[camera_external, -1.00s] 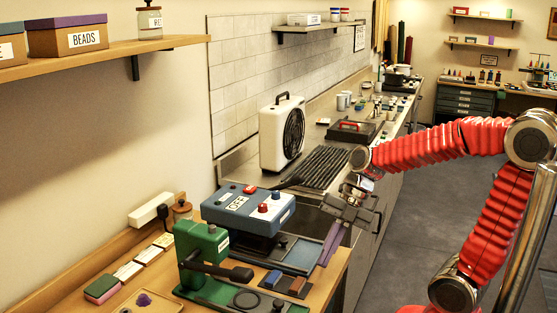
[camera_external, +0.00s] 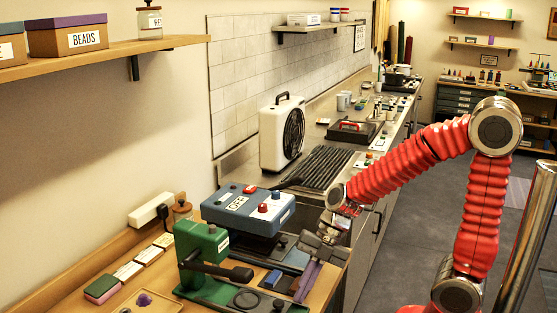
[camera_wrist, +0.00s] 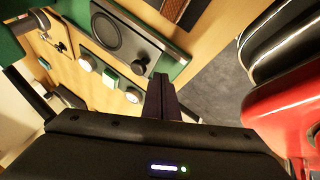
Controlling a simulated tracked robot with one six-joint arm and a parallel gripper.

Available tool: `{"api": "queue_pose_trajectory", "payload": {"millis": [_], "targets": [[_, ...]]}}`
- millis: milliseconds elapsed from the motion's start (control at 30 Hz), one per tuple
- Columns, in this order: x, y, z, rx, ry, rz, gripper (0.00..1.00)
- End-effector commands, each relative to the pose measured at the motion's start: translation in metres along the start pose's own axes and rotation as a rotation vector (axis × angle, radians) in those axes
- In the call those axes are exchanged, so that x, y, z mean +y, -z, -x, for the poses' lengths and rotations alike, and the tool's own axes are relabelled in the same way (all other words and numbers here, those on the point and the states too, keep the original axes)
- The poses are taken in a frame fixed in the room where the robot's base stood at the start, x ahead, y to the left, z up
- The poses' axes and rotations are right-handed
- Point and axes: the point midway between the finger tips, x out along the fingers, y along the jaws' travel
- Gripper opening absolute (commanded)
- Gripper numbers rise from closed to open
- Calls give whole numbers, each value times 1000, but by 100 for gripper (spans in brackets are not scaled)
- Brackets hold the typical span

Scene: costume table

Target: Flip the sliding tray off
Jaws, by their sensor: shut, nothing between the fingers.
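The blue press (camera_external: 248,211) with an OFF label and red and blue knobs stands on the wooden table in the external view. The sliding tray (camera_external: 290,258), dark with a blue edge, lies under and to the right of it, and my gripper hides much of it. My gripper (camera_external: 304,290) is shut and empty, with its purple fingers pointing down by the tray's right side, near the table edge. I cannot tell whether they touch the tray. In the wrist view my closed fingers (camera_wrist: 160,80) point up the picture. The tray is not clearly seen there.
A green press (camera_external: 205,250) with a dark handle stands in front of the blue one. Its round dark plate shows in the wrist view (camera_wrist: 120,38). A small blue block (camera_external: 272,279) lies near my fingers. A white fan (camera_external: 282,135) stands behind. Floor is open at right.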

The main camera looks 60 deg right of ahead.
Motion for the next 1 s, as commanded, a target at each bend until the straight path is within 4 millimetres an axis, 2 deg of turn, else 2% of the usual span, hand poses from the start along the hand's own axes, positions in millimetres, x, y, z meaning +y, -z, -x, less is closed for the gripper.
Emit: {"api": "queue_pose_trajectory", "payload": {"millis": [233, 767, 1000], "targets": [[16, -1, -11, 0, 0, 0, 0], [22, -3, -13, 0, 0, 0, 0], [44, -14, -19, -1, 0, 0, 0]]}}
